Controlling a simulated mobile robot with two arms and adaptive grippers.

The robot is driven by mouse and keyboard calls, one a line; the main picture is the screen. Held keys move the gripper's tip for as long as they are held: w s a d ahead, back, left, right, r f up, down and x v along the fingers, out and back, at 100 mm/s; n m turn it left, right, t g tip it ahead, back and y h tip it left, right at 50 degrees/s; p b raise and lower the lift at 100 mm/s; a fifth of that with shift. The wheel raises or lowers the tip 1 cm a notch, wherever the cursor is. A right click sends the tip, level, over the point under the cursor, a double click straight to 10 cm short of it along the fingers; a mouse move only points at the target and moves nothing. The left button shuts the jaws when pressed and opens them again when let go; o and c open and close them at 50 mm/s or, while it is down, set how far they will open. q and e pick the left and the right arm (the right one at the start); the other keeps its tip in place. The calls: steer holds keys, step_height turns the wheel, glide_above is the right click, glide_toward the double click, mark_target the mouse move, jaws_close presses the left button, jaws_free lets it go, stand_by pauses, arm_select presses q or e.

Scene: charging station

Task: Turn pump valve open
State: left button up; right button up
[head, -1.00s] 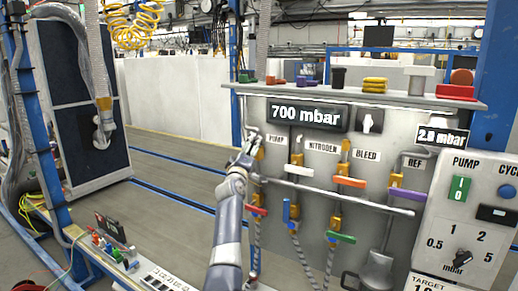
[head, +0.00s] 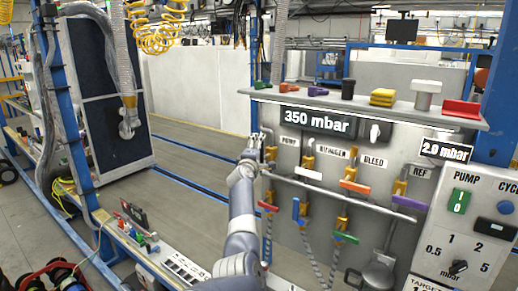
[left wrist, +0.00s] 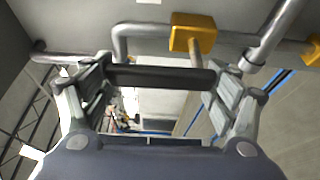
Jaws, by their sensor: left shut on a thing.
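The pump valve's yellow body (left wrist: 193,32) is at the top of the left wrist view, on a grey pipe. Its dark handle bar (left wrist: 160,77) crosses between the fingers of my left gripper (left wrist: 160,90), which is shut on it. In the head view my left gripper (head: 258,147) is at the panel, left of and slightly below the PUMP label (head: 289,141), and largely hides the valve. The pressure display (head: 318,121) reads 350 mbar. My right gripper is not in view.
Orange (head: 355,187), purple (head: 408,202) and green (head: 346,238) valve handles are on the panel to the right. A control box (head: 465,225) is at far right. Open floor (head: 190,150) lies to the left.

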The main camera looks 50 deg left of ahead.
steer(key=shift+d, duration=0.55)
arm_select(q)
steer(key=o, duration=1.5)
steer(key=shift+w, duration=0.1)
steer(key=shift+d, duration=0.1)
steer(key=v, duration=1.2)
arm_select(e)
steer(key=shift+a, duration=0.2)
arm_select(q)
steer(key=shift+f, duration=0.1)
